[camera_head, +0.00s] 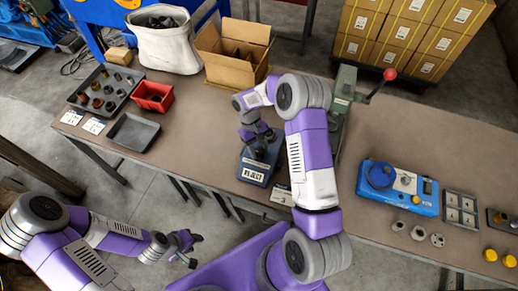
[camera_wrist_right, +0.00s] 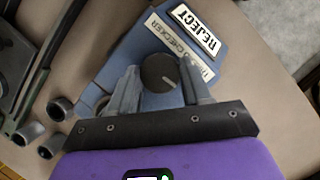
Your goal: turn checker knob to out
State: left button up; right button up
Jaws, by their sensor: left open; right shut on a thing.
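The blue checker (camera_head: 254,170) stands near the front edge of the table, with a white REJECT plate facing the front. In the right wrist view, the checker (camera_wrist_right: 122,58) shows its REJECT and checker labels. Its round dark knob (camera_wrist_right: 158,70) carries a pale pointer line. My right gripper (camera_wrist_right: 160,66) has one finger on each side of the knob and is shut on it. In the head view, my right arm and gripper hide the knob. My left gripper (camera_head: 193,249) is open and empty, off the table's front edge at lower left.
A green lever press (camera_head: 342,105) with a red ball handle stands right of the checker. Left are a red bin (camera_head: 154,97), an empty dark tray (camera_head: 133,132) and a tray of parts (camera_head: 104,90). A blue device (camera_head: 400,190) sits at right. Metal rings (camera_wrist_right: 60,108) lie beside the checker.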

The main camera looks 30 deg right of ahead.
jog(key=n+h, duration=0.1)
jog(key=n, duration=0.3)
jog(key=shift+a+n+t+h+b, duration=0.15)
jog(key=shift+n+t+h+b, duration=0.15)
jog(key=shift+h, duration=0.1)
jog(key=n+h, duration=0.1)
jog(key=n, duration=0.2)
jog(key=shift+n+t, duration=0.4)
jog(key=n, duration=0.1)
jog(key=n+t+h, duration=0.1)
jog(key=n, duration=0.1)
jog(key=shift+s+a+n+b, duration=0.15)
jog(key=shift+n+b, duration=0.15)
jog(key=shift+b, duration=0.1)
jog(key=n+t, duration=0.1)
jog(key=n, duration=0.3)
jog(key=shift+s+t+b, duration=0.15)
jog(key=shift+t+b, duration=0.25)
jog(key=shift+n, duration=0.4)
jog(key=o, duration=1)
jog(key=shift+h, duration=0.3)
jog(key=p+v, duration=0.1)
jog(key=v, duration=0.6)
jog(key=shift+a+r, duration=0.1)
jog(key=shift+r, duration=0.15)
